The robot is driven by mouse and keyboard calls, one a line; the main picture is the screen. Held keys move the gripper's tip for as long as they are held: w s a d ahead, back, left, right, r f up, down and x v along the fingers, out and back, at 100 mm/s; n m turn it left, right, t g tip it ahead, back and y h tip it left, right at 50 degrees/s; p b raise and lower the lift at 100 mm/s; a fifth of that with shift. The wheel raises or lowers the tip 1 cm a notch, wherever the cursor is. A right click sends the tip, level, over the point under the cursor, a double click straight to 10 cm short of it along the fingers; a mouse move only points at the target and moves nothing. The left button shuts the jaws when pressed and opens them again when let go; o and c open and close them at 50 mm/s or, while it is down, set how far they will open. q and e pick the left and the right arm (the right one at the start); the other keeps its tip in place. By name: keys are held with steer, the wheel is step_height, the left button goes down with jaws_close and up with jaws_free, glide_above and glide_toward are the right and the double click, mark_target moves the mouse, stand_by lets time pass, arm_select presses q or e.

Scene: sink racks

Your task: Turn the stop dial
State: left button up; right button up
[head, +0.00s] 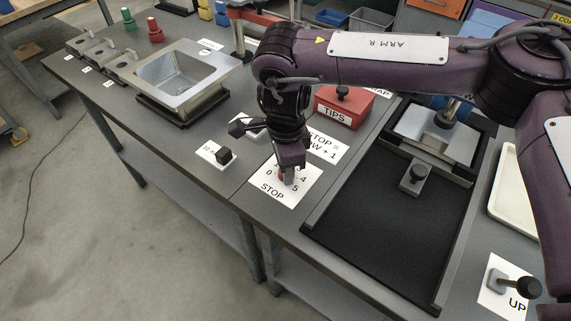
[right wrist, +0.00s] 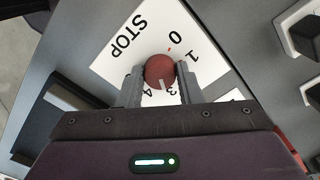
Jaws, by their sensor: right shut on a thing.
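The stop dial is a round red knob (right wrist: 160,70) on a white plate (right wrist: 120,58) marked STOP with numbers around it. In the right wrist view its white mark points toward the 3 and 4, and a small red tick on the plate lies near the 0. My right gripper (right wrist: 159,80) is shut on the dial, one finger on each side. In the head view the right gripper (head: 288,172) reaches down onto the STOP plate (head: 271,193) and mostly hides the dial. My left gripper is out of view.
A small black knob on a white plate (head: 207,154) stands left of the dial. A red TIPS box (head: 347,106) stands behind it. A black tray (head: 375,245) with a metal clamp lies to the right. A sink (head: 178,77) is at the back left.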

steer(key=shift+w+r+n, duration=0.1)
steer(key=shift+n, duration=0.4)
steer(key=o, duration=1)
step_height(320, 180, up, 8)
steer(key=shift+f, duration=0.1)
steer(key=shift+f, duration=0.1)
stand_by(0.3)
